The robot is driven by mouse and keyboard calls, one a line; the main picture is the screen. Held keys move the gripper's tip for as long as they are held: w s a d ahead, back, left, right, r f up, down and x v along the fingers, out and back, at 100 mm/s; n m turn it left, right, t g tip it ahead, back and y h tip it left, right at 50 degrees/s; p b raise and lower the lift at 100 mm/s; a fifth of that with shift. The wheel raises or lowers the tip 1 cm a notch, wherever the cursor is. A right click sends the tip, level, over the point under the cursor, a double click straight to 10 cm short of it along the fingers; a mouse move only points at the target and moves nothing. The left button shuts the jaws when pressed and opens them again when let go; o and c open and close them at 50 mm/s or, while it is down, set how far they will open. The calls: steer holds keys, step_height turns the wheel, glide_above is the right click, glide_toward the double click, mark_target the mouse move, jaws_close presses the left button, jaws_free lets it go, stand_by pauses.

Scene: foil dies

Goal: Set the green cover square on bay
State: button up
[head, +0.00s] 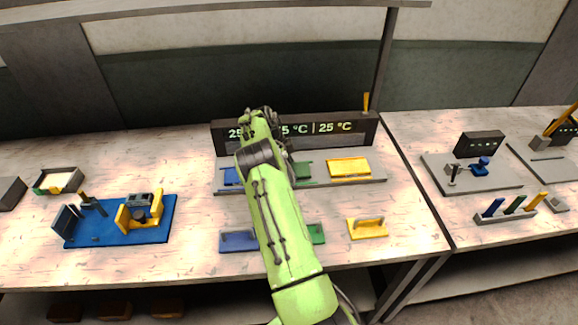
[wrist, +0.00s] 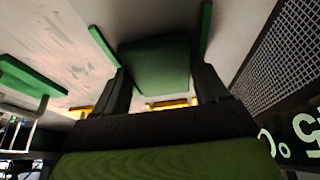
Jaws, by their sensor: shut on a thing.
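The green cover (wrist: 155,65) is a dark green block between the two fingers of my gripper (wrist: 165,88) in the wrist view, and the gripper is shut on it. Green rails (wrist: 103,45) stand on either side of it on a pale grey surface. In the head view the green bay (head: 304,171) shows on the grey plate, just right of my arm. My arm hides the gripper and most of the bay there. I cannot tell whether the cover touches the bay or how square it sits.
The display (head: 350,123) stands close behind the plate. The blue bay (head: 231,177) and yellow bay (head: 348,167) flank the green one. Blue (head: 238,241), green (head: 317,234) and yellow (head: 367,229) pieces lie in front. A blue fixture board (head: 110,232) is at left.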

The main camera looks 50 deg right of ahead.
steer(key=shift+f, duration=0.2)
steer(key=o, duration=1.1)
steer(key=shift+r, duration=0.1)
steer(key=shift+o, duration=0.2)
steer(key=r, duration=0.1)
steer(key=w+r+p, duration=0.1)
steer(key=r, duration=0.1)
steer(key=shift+w+r, duration=0.1)
steer(key=shift+w, duration=0.05)
steer(key=w+a+r+n+t+p, duration=0.1)
steer(key=a+r, duration=0.2)
steer(key=r, duration=0.5)
steer(key=w+a+r+n+p, duration=0.1)
steer(key=a+r, duration=0.2)
steer(key=r, duration=0.4)
steer(key=s+a+r+n+t+y, duration=0.1)
steer(key=s+a+r+n+t, duration=0.1)
steer(key=s+a+r+n, duration=0.45)
steer(key=s+a+r+n+t+y, duration=0.1)
steer(key=s+a+r+n+t, duration=0.2)
steer(key=a+r, duration=0.5)
steer(key=s+a+f+n+t, duration=0.1)
steer(key=s+a+f+n, duration=0.1)
steer(key=s+a+n, duration=0.5)
steer(key=s+a+f+n+t+y, duration=0.1)
steer(key=s+a+f+n, duration=0.2)
steer(key=s+a+n, duration=0.4)
steer(key=s+a, duration=0.2)
steer(key=s, duration=0.3)
steer(key=shift+f, duration=0.15)
